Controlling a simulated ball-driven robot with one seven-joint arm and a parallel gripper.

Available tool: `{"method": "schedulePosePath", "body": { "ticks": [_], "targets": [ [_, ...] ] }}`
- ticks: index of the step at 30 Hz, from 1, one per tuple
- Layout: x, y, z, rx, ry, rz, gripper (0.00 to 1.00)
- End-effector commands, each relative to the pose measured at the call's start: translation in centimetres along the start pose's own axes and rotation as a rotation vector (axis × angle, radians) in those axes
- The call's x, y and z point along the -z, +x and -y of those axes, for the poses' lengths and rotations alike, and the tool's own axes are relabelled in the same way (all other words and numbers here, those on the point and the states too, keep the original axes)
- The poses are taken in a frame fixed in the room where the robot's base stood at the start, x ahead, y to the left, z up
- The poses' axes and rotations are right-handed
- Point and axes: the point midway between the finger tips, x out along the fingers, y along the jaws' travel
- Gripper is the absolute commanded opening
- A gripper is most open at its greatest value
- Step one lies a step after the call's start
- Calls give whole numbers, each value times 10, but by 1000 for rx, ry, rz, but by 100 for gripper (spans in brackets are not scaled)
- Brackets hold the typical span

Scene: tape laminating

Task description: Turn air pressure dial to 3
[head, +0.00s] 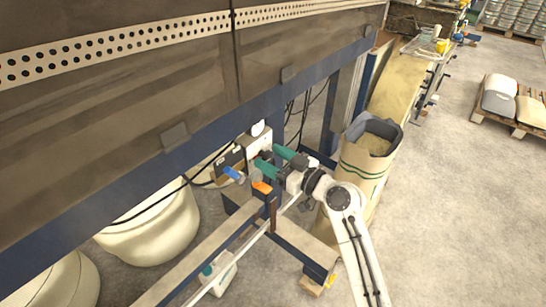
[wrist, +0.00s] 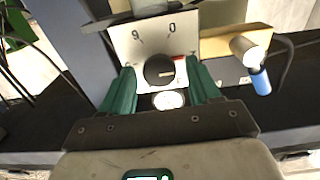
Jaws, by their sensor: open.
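The air pressure dial (wrist: 159,70) is a round black knob on a white plate (wrist: 122,42). The digits 9 and 0 show above it; other markings are hidden or unclear. A pale mark lies on the knob's right side. My gripper (wrist: 163,82) is open, with its green fingers on the left and right of the knob; I cannot tell whether they touch it. In the head view my gripper (head: 272,160) reaches left to the small white control box (head: 259,142), and the dial face is hidden there.
A blue-tipped fitting (wrist: 260,81) sticks out right of the dial, with a cable behind it. In the head view, a blue steel frame (head: 325,118) and dark cables stand close behind. A bulk bag (head: 357,170) stands right of the gripper. Open floor lies further right.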

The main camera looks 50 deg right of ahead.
Motion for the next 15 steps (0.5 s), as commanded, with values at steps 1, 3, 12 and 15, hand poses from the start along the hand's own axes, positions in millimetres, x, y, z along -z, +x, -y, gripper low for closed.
{"method": "schedulePosePath", "body": {
  "ticks": [1,3,12,15],
  "targets": [
    [0,1,0,0,0,0,62],
    [0,1,0,0,0,0,62],
    [0,0,0,0,0,1,46],
    [0,0,0,0,0,1,37]
  ]
}}
